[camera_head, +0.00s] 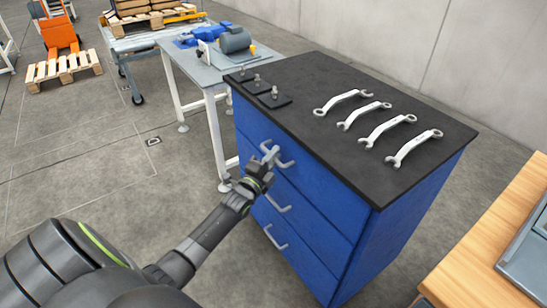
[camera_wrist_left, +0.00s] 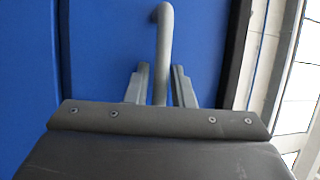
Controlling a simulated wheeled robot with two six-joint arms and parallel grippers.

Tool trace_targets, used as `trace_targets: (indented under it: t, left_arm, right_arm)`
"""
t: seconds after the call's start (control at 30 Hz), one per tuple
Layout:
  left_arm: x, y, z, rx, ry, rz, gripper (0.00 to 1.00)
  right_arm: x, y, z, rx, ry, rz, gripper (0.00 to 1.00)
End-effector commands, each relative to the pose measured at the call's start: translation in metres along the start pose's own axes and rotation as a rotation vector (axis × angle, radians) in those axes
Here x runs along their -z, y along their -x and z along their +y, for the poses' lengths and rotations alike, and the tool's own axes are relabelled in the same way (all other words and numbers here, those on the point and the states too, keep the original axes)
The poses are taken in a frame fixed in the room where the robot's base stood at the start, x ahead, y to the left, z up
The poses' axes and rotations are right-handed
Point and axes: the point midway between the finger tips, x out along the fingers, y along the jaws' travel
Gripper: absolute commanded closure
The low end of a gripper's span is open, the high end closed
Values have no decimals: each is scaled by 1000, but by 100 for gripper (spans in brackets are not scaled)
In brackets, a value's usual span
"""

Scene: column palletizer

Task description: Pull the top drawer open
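The blue cabinet (camera_head: 410,225) has a dark top and a front with stacked drawers. The top drawer (camera_head: 317,180) looks flush with the front. Its grey bar handle (camera_head: 285,163) is partly hidden by my left gripper (camera_head: 269,156), which is at the handle's left part. In the left wrist view, the handle (camera_wrist_left: 164,40) runs between the two fingers of my left gripper (camera_wrist_left: 160,82). The fingers straddle the bar, with narrow gaps seeming to show on both sides. My right gripper is not in view.
Two lower drawer handles (camera_head: 277,203) (camera_head: 274,238) sit below. Several wrenches (camera_head: 378,130) and small dark plates with posts (camera_head: 274,98) lie on the cabinet top. A workbench (camera_head: 205,70) stands behind left, a wooden table (camera_head: 490,250) at right.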

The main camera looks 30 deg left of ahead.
Motion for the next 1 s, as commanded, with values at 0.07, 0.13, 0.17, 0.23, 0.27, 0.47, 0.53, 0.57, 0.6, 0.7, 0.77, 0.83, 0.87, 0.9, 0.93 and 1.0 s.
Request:
trace_targets:
  t: [0.07, 0.13, 0.17, 0.23, 0.27, 0.47, 0.53, 0.57, 0.6, 0.7, 0.77, 0.83, 0.87, 0.9, 0.93, 1.0]
  left_arm:
    - [0, 0, 0, 0, 0, 0, 89]
    - [0, 0, 0, 0, 0, 0, 98]
    - [0, 0, 0, 0, 0, 0, 100]
    - [0, 0, 0, 0, 0, 0, 100]
    - [0, 0, 0, 0, 0, 0, 100]
    - [0, 1, 0, -1, 0, 0, 100]
    - [-1, 3, -1, -1, 0, 0, 100]
    - [-2, 4, -1, -2, 0, -1, 100]
    - [-3, 7, -2, -3, -1, -1, 100]
    - [-7, 17, -5, -3, 0, -1, 100]
    - [-10, 26, -8, -5, 0, -1, 100]
    - [-16, 38, -11, -7, -1, -2, 100]
    - [-18, 45, -12, -8, -2, -2, 100]
    - [-22, 54, -14, -8, -2, -2, 100]
    - [-25, 61, -16, -9, -2, -2, 100]
    - [-32, 78, -19, -9, -2, -2, 100]
  right_arm:
    - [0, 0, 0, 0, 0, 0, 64]
    - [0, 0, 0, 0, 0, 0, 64]
    - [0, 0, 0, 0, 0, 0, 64]
    - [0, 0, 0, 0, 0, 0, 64]
    - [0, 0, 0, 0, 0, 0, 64]
    - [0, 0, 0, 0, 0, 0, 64]
    - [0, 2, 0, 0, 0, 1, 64]
    - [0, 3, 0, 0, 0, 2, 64]
    - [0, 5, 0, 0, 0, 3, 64]
    - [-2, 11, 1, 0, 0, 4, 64]
    - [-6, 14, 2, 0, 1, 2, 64]
    - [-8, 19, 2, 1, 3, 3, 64]
    - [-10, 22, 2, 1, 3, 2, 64]
    - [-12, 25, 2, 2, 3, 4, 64]
    - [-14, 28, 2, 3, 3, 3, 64]
    - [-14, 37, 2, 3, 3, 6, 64]
